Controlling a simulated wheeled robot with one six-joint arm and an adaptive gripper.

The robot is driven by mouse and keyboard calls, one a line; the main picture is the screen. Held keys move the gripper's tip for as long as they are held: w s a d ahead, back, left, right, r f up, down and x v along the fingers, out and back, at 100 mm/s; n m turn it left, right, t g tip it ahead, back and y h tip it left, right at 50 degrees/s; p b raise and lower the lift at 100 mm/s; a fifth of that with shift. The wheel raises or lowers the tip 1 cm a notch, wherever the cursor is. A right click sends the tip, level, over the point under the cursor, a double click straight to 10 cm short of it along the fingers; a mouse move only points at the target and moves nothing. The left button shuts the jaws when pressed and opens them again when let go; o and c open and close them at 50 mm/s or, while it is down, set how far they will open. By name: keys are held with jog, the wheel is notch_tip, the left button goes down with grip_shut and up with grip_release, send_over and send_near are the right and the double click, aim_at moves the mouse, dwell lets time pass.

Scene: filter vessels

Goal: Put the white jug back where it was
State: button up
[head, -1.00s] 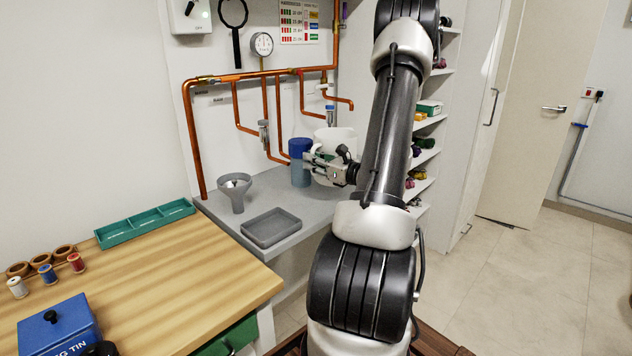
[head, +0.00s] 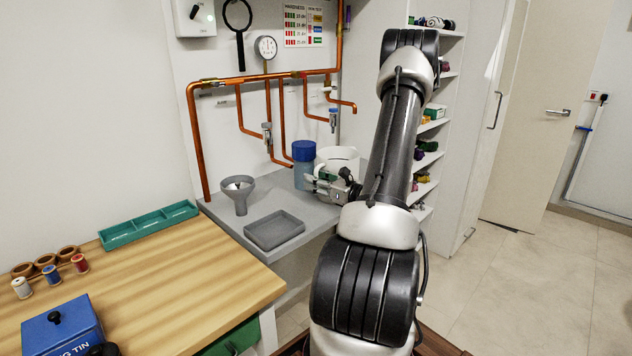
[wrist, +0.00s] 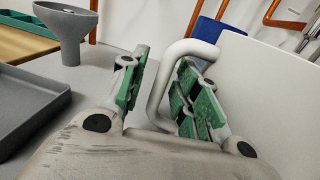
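The white jug (head: 344,154) is at the back of the grey bench, just right of a blue-lidded vessel (head: 304,152). In the wrist view its white wall (wrist: 270,85) fills the right side, and its handle (wrist: 158,92) curves between my fingers. My gripper (head: 318,183) is low over the bench at the jug's near side. In the wrist view its green-padded fingers (wrist: 163,88) stand apart on either side of the handle, with a gap visible on the left side. The jug looks upright; its base is hidden behind my gripper.
A grey funnel (head: 239,194) and a shallow grey tray (head: 274,231) stand on the bench (head: 222,216) to the left. Copper pipes (head: 262,77) run along the wall behind. A wooden table (head: 150,285) with a green tray (head: 148,226) is at front left. Shelves (head: 428,125) stand to the right.

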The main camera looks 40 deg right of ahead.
jog(key=shift+s+d+r, duration=0.1)
jog(key=shift+s+r, duration=0.05)
jog(key=shift+s, duration=0.05)
jog(key=s+d, duration=0.2)
jog(key=s, duration=0.9)
jog(key=s+a+r+n+g+y, duration=0.1)
jog(key=a+r+n+g+y, duration=0.15)
jog(key=a+n+g, duration=0.4)
jog(key=s+a+r+n+g+y, duration=0.1)
jog(key=a+r+n+y, duration=0.2)
jog(key=a, duration=0.6)
jog(key=s+a+r+n+g+y, duration=0.1)
jog(key=a+r+n+g+y, duration=0.1)
jog(key=a+n+g, duration=0.35)
jog(key=s+a+r+n+g+h, duration=0.3)
jog(key=s+a+n+h, duration=0.2)
jog(key=s+a+n, duration=0.3)
jog(key=s+d+r+n+t+h, duration=0.2)
jog(key=d+r+n+h, duration=0.2)
jog(key=n, duration=0.6)
notch_tip(320, 180, up, 2)
jog(key=shift+n+t+h, duration=0.4)
jog(key=shift+h, duration=0.55)
